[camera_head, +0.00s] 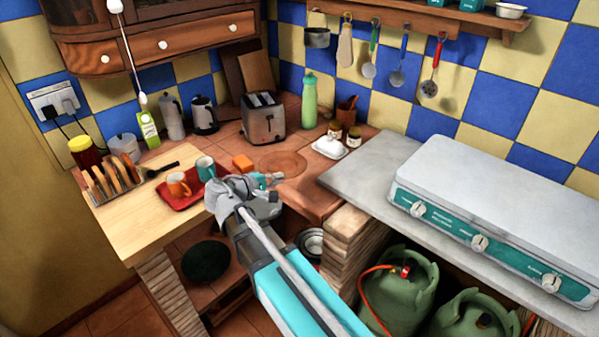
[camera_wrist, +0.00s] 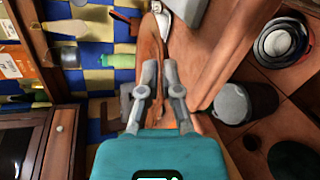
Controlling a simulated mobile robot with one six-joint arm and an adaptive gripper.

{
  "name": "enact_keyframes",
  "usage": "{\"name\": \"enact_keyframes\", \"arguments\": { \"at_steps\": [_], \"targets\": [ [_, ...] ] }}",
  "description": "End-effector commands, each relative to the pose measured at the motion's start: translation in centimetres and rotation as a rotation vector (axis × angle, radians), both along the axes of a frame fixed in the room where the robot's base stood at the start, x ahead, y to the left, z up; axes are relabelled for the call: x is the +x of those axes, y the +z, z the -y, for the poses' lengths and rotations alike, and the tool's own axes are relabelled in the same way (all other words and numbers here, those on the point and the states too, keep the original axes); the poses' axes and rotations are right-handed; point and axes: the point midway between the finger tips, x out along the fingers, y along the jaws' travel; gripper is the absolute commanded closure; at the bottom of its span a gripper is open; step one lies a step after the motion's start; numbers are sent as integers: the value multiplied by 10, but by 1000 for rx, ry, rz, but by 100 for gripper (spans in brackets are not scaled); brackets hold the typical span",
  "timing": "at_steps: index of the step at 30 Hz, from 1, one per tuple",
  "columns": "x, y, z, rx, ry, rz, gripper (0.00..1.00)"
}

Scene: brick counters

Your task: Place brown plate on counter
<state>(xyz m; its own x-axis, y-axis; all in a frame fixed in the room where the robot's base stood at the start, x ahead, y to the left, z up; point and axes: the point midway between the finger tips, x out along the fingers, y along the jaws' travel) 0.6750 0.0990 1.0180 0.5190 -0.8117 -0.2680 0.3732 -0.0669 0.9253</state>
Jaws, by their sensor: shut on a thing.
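The brown plate (camera_head: 280,162) is a round, flat disc, level at the corner counter (camera_head: 312,190). I cannot tell whether it rests on the surface or is just above it. My gripper (camera_head: 270,181) reaches in from the front and is shut on the plate's near edge. In the wrist view, the plate (camera_wrist: 151,45) shows nearly edge-on beyond the two close fingertips (camera_wrist: 159,75). The grip itself is partly hidden by the fingers.
A toaster (camera_head: 263,122) stands behind; a white butter dish (camera_head: 330,147) and small jars are right. Gas bottles (camera_head: 398,290) stand below the hob counter.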

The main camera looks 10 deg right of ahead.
Motion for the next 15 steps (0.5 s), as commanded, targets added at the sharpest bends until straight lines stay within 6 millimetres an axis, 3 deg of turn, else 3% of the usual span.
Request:
{"name": "enact_keyframes", "arguments": {
  "at_steps": [7,15],
  "targets": [
    [6,-4,17,-4,-33,5,100],
    [17,-11,62,-15,-117,15,100]
  ]
}}
